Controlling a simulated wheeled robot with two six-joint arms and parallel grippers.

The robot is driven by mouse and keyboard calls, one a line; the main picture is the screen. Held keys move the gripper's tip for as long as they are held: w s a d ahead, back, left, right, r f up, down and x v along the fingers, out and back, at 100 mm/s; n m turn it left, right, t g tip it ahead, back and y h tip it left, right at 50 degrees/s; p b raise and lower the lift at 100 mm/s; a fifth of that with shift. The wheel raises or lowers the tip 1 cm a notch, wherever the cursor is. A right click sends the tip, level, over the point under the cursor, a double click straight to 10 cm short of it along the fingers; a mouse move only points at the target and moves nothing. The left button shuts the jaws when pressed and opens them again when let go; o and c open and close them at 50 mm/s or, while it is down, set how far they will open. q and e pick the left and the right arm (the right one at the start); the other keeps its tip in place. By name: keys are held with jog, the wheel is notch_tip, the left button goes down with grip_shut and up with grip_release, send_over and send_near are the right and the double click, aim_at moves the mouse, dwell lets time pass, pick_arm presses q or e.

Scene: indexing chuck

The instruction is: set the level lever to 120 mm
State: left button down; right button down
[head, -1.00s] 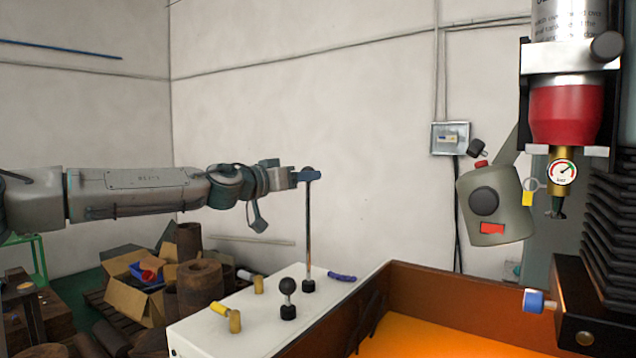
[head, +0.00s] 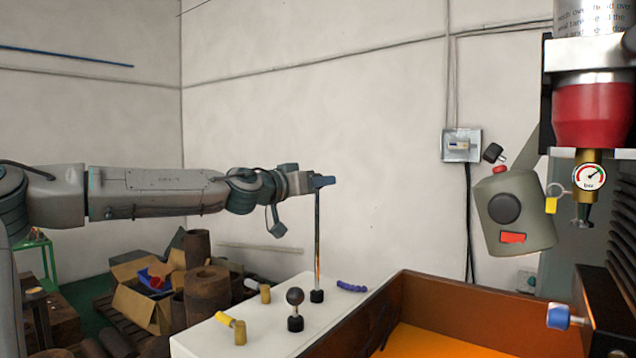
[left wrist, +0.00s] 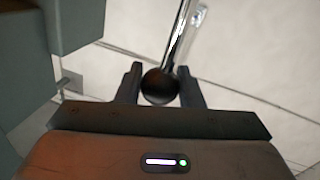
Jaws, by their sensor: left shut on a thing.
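A tall thin metal lever (head: 318,240) stands nearly upright from a black socket on the white panel (head: 255,330). My left gripper (head: 322,181) is at its top end and shut on its knob. In the left wrist view the dark ball knob (left wrist: 160,86) sits between the two fingers (left wrist: 160,88), with the shiny rod running up from it. A shorter lever with a black ball (head: 295,297) stands in front on the same panel. I cannot read a millimetre scale in either view. My right gripper is not in view.
Yellow-handled knobs (head: 238,330) and a purple handle (head: 352,286) are on the panel. A brown-walled tray with an orange floor (head: 420,342) lies to the right. A machine with a red cup and gauge (head: 589,176) stands at far right. Boxes (head: 140,305) lie behind left.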

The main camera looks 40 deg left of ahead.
pick_arm(q)
notch_tip(320, 180, down, 8)
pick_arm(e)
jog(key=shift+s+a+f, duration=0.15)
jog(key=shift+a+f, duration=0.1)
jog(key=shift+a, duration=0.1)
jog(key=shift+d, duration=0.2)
pick_arm(q)
jog(key=c, duration=1)
grip_release()
jog(key=shift+r, duration=0.1)
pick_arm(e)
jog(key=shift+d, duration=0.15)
